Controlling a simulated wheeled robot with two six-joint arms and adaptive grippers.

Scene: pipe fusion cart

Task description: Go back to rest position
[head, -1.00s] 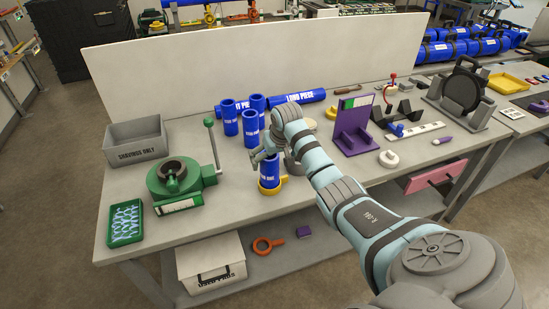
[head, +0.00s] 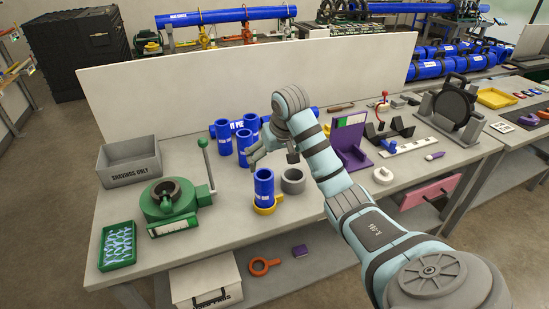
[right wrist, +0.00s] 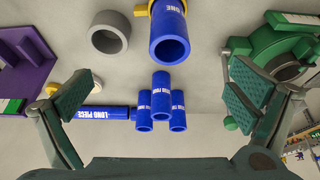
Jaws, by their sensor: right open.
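My right gripper (head: 274,156) is open and empty above the table, behind and above a blue pipe piece (head: 264,188). That pipe stands upright in a yellow ring holder (head: 266,210). In the right wrist view my gripper's two green-padded fingers (right wrist: 160,85) are spread wide with nothing between them. The same blue pipe (right wrist: 169,35) shows at the top there, apart from the fingers. My left gripper is not in view.
Several blue pipes (head: 224,142) stand behind my gripper, with a long blue pipe lying near them. A grey ring (head: 293,181) is beside the holder. A green machine with a lever (head: 168,200) and a grey shavings bin (head: 130,165) are left. A purple stand (head: 349,140) is right.

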